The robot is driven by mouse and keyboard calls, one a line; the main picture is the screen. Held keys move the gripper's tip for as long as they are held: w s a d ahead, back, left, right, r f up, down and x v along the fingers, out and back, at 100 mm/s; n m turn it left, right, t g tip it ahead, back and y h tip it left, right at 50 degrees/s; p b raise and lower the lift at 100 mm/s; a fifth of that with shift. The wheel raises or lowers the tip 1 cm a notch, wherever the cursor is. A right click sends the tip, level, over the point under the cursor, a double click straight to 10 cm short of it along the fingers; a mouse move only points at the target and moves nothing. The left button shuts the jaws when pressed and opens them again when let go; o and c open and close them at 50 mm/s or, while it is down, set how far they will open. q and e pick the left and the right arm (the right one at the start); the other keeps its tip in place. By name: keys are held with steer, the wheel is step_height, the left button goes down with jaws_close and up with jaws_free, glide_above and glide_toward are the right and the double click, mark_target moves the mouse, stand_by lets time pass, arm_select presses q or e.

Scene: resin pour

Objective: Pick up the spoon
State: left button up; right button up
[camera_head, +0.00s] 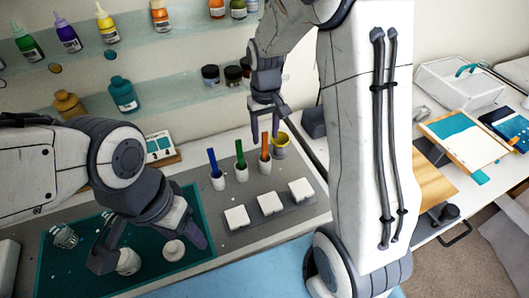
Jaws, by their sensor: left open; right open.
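Three upright handles, blue (212,161), green (239,153) and orange (264,145), stand in small white cups on the grey bench mat. No spoon bowl shows, so I cannot tell which is the spoon. My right gripper (265,124) points down, open, just above or around the top of the orange handle; contact cannot be told. A yellow cup (280,148) is just right of it. My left gripper (150,246) is open, low over the teal mat (60,270), near a white-topped jar (128,262) and a round white piece (174,250).
Three white square blocks (269,203) lie in front of the cups. A clear glass jar (64,236) stands at left. Glass shelves (170,100) with bottles and jars are behind. A wooden-framed board (466,140) lies on the right table.

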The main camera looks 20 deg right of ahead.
mark_target(265, 150)
steer(key=shift+s+a+f+p, duration=0.1)
steer(key=shift+f+p, duration=0.2)
steer(key=shift+f, duration=1.65)
jaws_close()
steer(key=shift+r, duration=0.1)
